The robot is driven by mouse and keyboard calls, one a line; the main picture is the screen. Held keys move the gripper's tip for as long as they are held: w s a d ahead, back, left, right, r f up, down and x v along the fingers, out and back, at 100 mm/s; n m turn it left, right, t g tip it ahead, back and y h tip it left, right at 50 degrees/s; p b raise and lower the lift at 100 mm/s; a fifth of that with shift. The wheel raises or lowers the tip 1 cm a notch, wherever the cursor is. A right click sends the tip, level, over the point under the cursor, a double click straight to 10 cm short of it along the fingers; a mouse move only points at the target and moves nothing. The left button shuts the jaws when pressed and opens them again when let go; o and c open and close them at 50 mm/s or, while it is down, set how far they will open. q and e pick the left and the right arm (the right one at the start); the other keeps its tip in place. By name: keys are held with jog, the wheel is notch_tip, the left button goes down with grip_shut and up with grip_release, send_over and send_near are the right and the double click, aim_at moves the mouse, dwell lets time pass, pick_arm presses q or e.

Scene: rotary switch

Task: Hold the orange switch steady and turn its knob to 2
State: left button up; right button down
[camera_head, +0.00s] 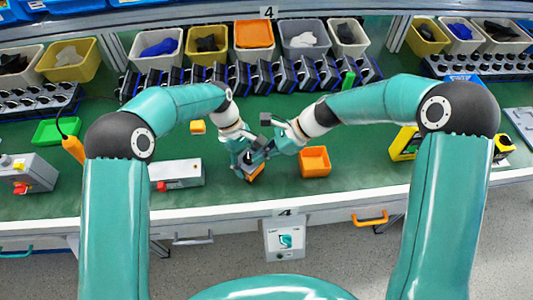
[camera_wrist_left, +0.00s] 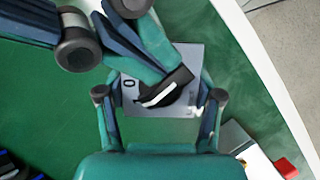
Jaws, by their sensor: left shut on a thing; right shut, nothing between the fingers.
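The orange switch (camera_head: 257,173) is near the table's front edge in the head view, mostly covered by my grippers. In the left wrist view its grey face (camera_wrist_left: 190,55) carries a "0" mark at the left and a black knob (camera_wrist_left: 181,78) with a white line, slanting from lower left to upper right. My left gripper (camera_head: 250,162) is shut on the switch, one finger at each side. My right gripper (camera_head: 262,146) is shut and empty. It reaches in from the upper left of the wrist view, over the knob and partly hiding it; contact is unclear.
An orange bin (camera_head: 314,170) stands just right of the grippers. A grey box with a red button (camera_head: 178,174) is to the left. A small orange block (camera_head: 197,127) lies behind. Racks of dark parts and several bins line the back.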

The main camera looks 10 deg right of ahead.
aim_at(251, 171)
jog(key=shift+s+a+m+t, duration=0.15)
jog(key=shift+s+m+t, duration=0.15)
jog(key=shift+m+t, duration=0.3)
dwell(0.7)
jog(key=shift+s+a+m, duration=0.3)
jog(key=shift+s+a, duration=0.05)
jog(key=shift+s, duration=0.05)
dwell(0.5)
jog(key=shift+s+a+m+t, duration=0.1)
jog(key=shift+a+m+t, duration=0.05)
jog(key=shift+m+t, duration=0.25)
jog(key=shift+s+a+m+t+h, duration=0.2)
jog(key=shift+m+t+h, duration=0.1)
jog(key=shift+m+t, duration=0.45)
jog(key=shift+s+a+m+t+h, duration=0.1)
jog(key=shift+a+m+t+h, duration=0.15)
jog(key=shift+m+t, duration=0.5)
jog(key=shift+s+a, duration=0.1)
jog(key=shift+a, duration=0.3)
